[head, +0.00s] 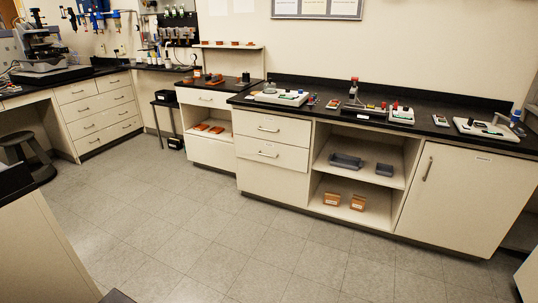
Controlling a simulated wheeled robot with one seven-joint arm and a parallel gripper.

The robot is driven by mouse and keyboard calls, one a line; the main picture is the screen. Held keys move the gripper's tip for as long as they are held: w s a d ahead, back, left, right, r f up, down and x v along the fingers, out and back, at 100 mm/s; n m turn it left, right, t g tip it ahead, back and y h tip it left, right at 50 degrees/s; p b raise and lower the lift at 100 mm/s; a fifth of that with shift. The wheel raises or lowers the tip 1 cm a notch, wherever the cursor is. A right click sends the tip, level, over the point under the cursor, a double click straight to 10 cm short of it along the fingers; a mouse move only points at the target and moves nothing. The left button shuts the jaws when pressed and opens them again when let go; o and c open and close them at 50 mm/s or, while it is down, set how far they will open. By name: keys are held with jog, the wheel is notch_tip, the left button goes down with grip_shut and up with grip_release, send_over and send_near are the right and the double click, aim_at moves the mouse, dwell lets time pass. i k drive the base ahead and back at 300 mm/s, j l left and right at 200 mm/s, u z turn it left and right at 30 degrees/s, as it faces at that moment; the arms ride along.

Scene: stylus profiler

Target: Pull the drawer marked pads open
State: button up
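No drawer's label can be read at this size, so I cannot tell which one is marked pads. The middle cabinet has an upper drawer (282,128) and a lower drawer (285,157), both shut, each with a bar handle and a small pale label. A single shut drawer (192,98) sits under the lower black counter to its left. At the far left a cabinet holds several shut drawers (85,110) with bar handles. My gripper is not in view.
The grey tiled floor (220,240) before the cabinets is clear. A dark stool (28,155) stands at the left. Open shelves (385,176) hold grey trays and orange boxes, beside a shut cabinet door (465,200). Instruments crowd the black counter (425,130). A pale unit (40,255) fills the lower left.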

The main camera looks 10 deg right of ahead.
aim_at(291, 157)
jog(key=i+l+u, duration=0.3)
jog(key=i+l, duration=1.05)
jog(key=i, duration=0.5)
jog(key=i+l+u, duration=0.3)
jog(key=i+l, duration=1.35)
jog(key=l, duration=0.15)
